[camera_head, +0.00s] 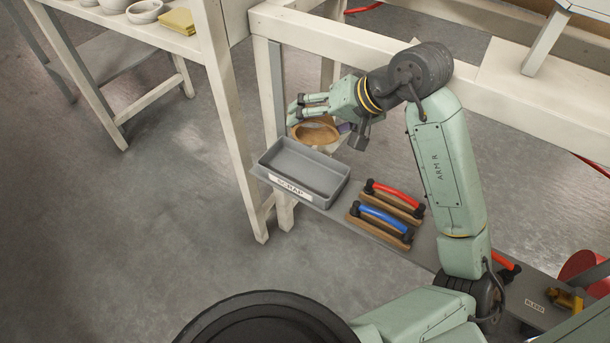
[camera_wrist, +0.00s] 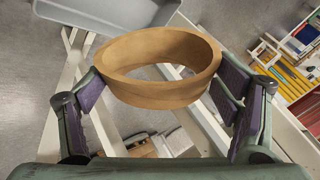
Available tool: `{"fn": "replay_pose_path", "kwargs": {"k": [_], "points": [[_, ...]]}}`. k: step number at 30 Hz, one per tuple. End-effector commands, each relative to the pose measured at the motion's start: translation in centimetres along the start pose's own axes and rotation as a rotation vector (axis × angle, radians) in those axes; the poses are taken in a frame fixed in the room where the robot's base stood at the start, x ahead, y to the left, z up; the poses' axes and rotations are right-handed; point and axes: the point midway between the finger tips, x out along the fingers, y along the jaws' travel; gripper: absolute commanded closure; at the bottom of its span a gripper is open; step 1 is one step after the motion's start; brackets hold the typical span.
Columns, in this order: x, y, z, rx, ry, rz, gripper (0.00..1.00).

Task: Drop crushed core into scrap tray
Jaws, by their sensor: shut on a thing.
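My gripper (camera_head: 308,118) is shut on a brown ring-shaped core (camera_head: 315,134). In the wrist view the core (camera_wrist: 160,92) sits between the two finger pads of my gripper (camera_wrist: 158,88), with its open side facing up and its outline oval. The grey scrap tray (camera_head: 268,176), labelled SCRAP, stands on a grey shelf, and its visible inside looks empty. In the head view the core is just beyond the tray's far edge; its exact height above the tray is hard to tell. The tray (camera_wrist: 105,14) shows at the top left of the wrist view, beyond the core.
A red-handled tool (camera_head: 395,194) and a blue-handled tool (camera_head: 384,216) lie on the shelf right of the tray. White frame legs (camera_head: 232,120) rise close to the tray's left. Bowls (camera_head: 144,11) and a yellow cloth (camera_head: 177,21) are on a separate table.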

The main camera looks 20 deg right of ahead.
Motion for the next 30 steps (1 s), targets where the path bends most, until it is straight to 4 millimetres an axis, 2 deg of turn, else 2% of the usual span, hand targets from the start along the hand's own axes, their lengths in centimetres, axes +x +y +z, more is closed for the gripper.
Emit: {"fn": "replay_pose_path", "kwargs": {"k": [18, 30], "points": [[4.6, 3.0, 2.4, -0.006, -0.004, -0.006, 0.45], [5.2, 3.4, 2.7, -0.008, -0.003, -0.004, 0.45]]}}
